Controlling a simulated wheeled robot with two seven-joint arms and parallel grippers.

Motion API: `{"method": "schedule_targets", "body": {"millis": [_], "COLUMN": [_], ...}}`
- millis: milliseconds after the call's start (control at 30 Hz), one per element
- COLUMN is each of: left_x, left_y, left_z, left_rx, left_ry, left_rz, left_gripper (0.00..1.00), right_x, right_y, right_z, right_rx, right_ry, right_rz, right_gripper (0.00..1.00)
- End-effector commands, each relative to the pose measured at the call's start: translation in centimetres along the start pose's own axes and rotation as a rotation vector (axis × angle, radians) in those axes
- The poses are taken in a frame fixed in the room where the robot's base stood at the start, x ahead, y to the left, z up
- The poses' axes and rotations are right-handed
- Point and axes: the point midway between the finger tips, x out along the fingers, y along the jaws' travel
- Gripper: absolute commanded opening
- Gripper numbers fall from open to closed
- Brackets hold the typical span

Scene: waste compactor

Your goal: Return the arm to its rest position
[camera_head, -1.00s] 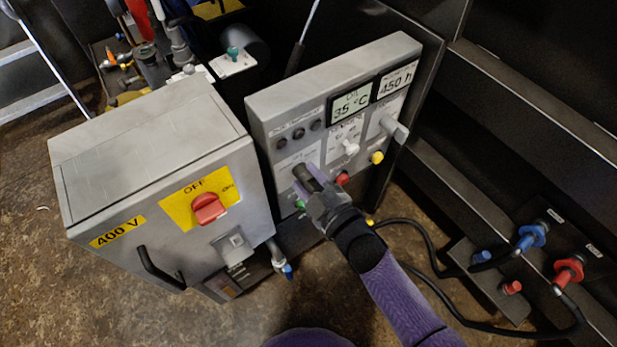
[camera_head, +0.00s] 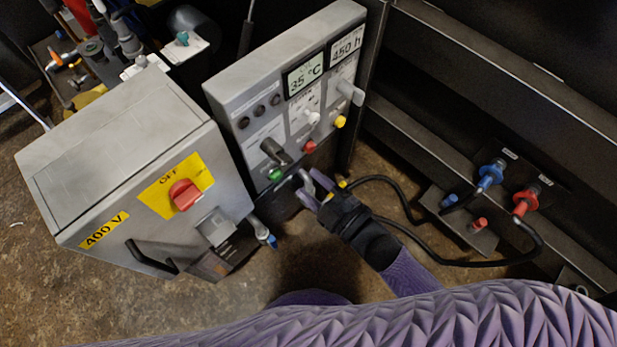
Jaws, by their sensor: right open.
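My right arm, with a purple sleeve-like link, reaches in from the lower right. Its gripper (camera_head: 309,190) is open and empty, just in front of the lower edge of the grey control panel (camera_head: 280,60). The fingers are apart from the dark selector knob (camera_head: 274,152) and the green button (camera_head: 275,175), which show to their upper left. A red button (camera_head: 309,146) and a yellow button (camera_head: 340,121) sit further right on the panel. A large purple part of my own body fills the bottom edge. My left gripper is not in view.
A grey 400 V cabinet (camera_head: 115,150) with a red switch (camera_head: 185,194) and black handle (camera_head: 150,260) stands left. Black hoses (camera_head: 440,258) run to blue (camera_head: 489,176) and red couplings (camera_head: 525,202) on the dark frame at right. Floor is clear below.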

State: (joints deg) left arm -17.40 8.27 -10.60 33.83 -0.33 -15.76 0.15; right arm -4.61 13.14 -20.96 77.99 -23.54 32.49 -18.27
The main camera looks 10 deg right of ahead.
Motion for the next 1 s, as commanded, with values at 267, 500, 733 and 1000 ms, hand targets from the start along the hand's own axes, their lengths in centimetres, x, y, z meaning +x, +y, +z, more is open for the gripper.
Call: {"method": "schedule_targets", "body": {"millis": [267, 500, 733, 1000], "left_x": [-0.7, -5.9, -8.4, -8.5], "left_y": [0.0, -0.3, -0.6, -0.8], "left_z": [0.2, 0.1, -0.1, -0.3], "left_rx": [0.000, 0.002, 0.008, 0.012], "left_ry": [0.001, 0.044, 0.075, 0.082], "left_rz": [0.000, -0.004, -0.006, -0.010], "left_gripper": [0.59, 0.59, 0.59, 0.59], "right_x": [-0.9, -17.9, -34.9, -38.6], "right_y": [-0.6, -9.8, -16.2, -17.5], "right_z": [1.2, 9.8, 7.1, 5.7], "right_rx": [0.048, 0.522, 0.821, 0.880], "right_ry": [-0.081, -0.937, -1.563, -1.702], "right_rz": [-0.022, -0.217, -0.315, -0.332], "right_gripper": [0.54, 0.54, 0.54, 0.54]}}
